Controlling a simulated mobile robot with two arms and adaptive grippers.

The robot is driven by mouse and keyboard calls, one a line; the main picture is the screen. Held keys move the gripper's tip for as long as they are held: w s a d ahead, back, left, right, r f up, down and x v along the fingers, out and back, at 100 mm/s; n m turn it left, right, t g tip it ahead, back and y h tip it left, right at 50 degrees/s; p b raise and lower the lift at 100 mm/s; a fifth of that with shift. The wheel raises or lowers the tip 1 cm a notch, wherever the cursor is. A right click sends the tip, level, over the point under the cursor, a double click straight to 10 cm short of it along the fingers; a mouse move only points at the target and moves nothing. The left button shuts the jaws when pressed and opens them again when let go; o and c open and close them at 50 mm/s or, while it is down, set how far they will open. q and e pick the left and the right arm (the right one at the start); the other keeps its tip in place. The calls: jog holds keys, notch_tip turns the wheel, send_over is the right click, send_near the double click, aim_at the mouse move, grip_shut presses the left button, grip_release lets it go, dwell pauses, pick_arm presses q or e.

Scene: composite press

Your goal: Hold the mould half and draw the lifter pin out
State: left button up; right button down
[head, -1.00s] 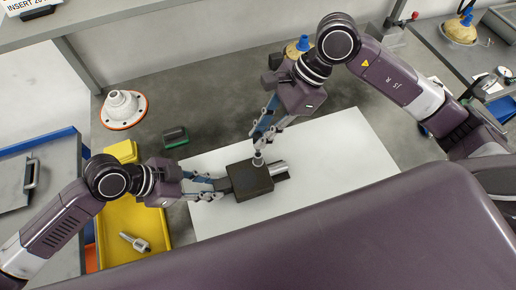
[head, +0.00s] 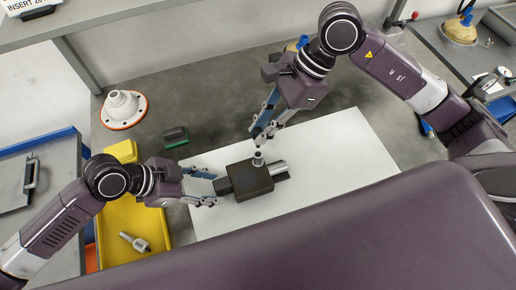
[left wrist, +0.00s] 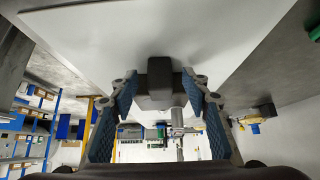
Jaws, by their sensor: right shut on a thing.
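The dark mould half (head: 250,183) lies on the white sheet, with a small block on its left end and a silver cylinder at its right. It also shows in the left wrist view (left wrist: 160,95). My left gripper (head: 208,187) is open, its fingers on either side of the left end block and apart from it. My right gripper (head: 259,138) is shut on the lifter pin (head: 258,158), above the mould half. The pale pin is upright over the top face. I cannot tell whether its lower end is clear of the hole.
A yellow tray (head: 112,215) holding a silver fitting (head: 135,242) stands at the left. The white sheet (head: 330,150) is bare to the right.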

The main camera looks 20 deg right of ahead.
pick_arm(q)
jog(key=v, duration=1.2)
